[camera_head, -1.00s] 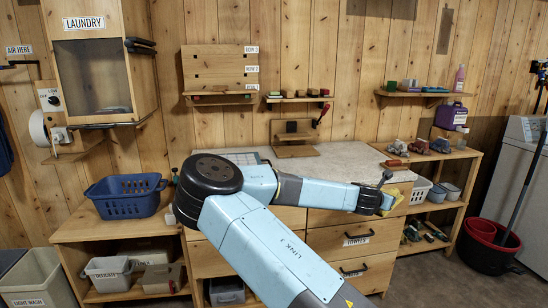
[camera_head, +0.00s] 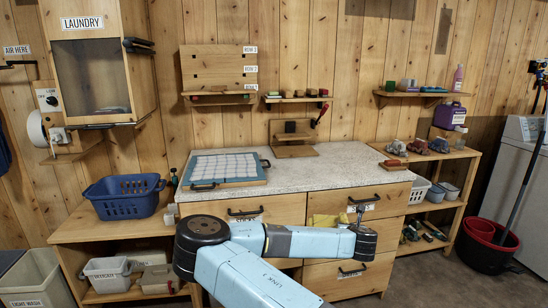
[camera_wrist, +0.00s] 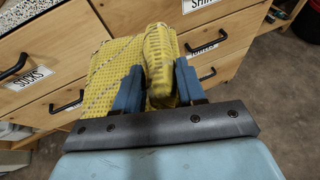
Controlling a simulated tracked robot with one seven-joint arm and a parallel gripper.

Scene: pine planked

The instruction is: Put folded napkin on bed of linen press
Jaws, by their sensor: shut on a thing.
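The folded napkin is yellow with a dotted weave. In the wrist view the napkin (camera_wrist: 118,62) is pinched between the two blue fingers of my gripper (camera_wrist: 158,82), with part bulging up between them. In the head view the napkin (camera_head: 324,221) shows in front of the drawer fronts, below the counter top; the fingers are mostly hidden there. A wooden stand with a red-handled lever, which looks like the linen press (camera_head: 292,131), stands at the back of the counter. Its flat bed (camera_head: 296,151) is at the bottom and looks bare. My gripper is well in front of and below it.
The speckled counter (camera_head: 330,168) has free room in the middle. A blue-framed white grid board (camera_head: 225,168) lies at its left. A blue basket (camera_head: 125,197) stands further left. Red and grey items (camera_head: 418,146) are at the right. Drawers with black handles (camera_head: 357,208) face me.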

